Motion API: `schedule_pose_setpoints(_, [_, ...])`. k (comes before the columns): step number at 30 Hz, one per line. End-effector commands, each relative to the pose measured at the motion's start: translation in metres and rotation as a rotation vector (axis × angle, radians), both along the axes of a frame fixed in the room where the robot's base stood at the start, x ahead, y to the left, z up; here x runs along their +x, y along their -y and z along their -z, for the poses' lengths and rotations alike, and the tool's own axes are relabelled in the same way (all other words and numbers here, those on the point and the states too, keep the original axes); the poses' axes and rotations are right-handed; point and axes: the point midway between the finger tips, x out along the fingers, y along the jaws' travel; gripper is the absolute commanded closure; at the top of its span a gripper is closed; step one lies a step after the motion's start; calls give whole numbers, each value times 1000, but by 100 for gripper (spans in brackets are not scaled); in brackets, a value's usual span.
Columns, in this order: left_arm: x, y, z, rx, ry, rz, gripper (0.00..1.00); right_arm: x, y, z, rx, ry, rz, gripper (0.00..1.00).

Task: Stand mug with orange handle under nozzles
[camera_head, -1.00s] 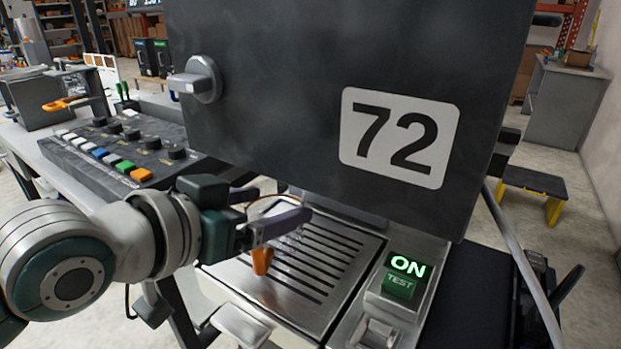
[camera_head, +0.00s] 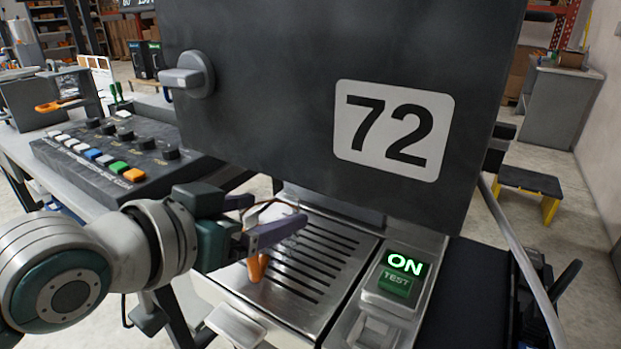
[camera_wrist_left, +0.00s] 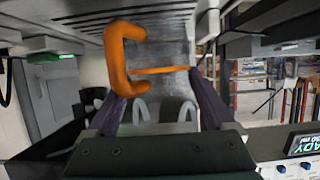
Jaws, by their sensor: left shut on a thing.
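My left gripper (camera_head: 278,212) has purple fingers and is shut on the mug, at the left part of the slotted drip tray (camera_head: 335,275). The mug's orange handle (camera_head: 257,266) hangs below the near finger in the head view. In the left wrist view the orange handle (camera_wrist_left: 122,62) and a thin orange rim show at the fingers; the mug's body looks see-through and is hard to make out. I cannot tell whether the mug touches the tray. The nozzles are hidden behind the dark cabinet marked 72 (camera_head: 393,130). My right gripper is out of view.
The cabinet overhangs the tray close to my left gripper. A lit ON/TEST button (camera_head: 400,275) is right of the tray. A button panel (camera_head: 115,155) stands on the bench at left. A knob (camera_head: 190,75) juts from the cabinet's left side.

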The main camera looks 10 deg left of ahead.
Motion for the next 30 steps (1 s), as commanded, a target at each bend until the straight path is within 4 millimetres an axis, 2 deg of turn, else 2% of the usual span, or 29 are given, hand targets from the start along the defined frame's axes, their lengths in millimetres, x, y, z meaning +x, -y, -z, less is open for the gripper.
schedule_pose_setpoints(3, [0, 0, 3, 0, 1, 0, 69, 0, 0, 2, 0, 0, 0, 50])
schedule_pose_setpoints(4, [0, 0, 3, 0, 1, 0, 12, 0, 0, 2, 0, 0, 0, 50])
schedule_pose_setpoints(7, [0, 0, 2, 0, 1, 0, 1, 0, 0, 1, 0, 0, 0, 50])
schedule_pose_setpoints(17, [-5, -2, 0, 0, -1, 0, 0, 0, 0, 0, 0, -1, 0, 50])
schedule_pose_setpoints(30, [-72, -26, -29, 0, -2, 1, 0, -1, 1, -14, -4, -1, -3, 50])
